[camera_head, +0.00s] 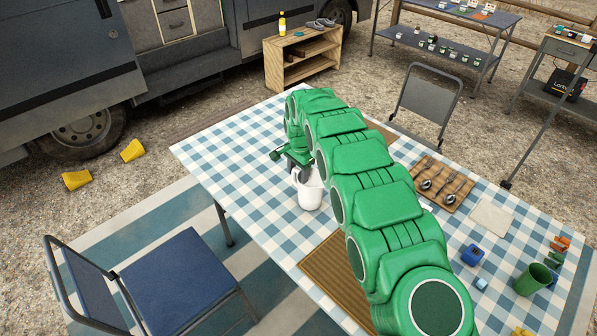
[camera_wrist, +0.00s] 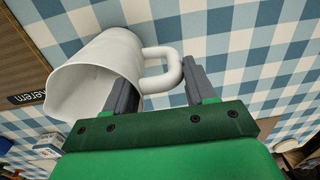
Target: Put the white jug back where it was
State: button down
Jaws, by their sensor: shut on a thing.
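The white jug (camera_head: 309,193) is upright over the blue-and-white checked tablecloth (camera_head: 262,165), at the left part of the table. I cannot tell whether its base touches the cloth. My gripper (camera_head: 298,173) is at the jug's upper back side, partly hidden by the jug and my green arm. In the wrist view, the jug (camera_wrist: 92,75) shows its open mouth and its handle (camera_wrist: 172,62).
A brown placemat (camera_head: 332,268) lies at the table's near edge. A wooden tray with spoons (camera_head: 440,185), a blue cup (camera_head: 472,255) and a green cup (camera_head: 532,279) stand to the right. A blue chair (camera_head: 175,275) and a grey chair (camera_head: 427,100) flank the table. Cloth left of the jug is clear.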

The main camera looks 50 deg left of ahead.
jog(key=shift+f, duration=0.15)
jog(key=shift+c, duration=1.8)
grip_release()
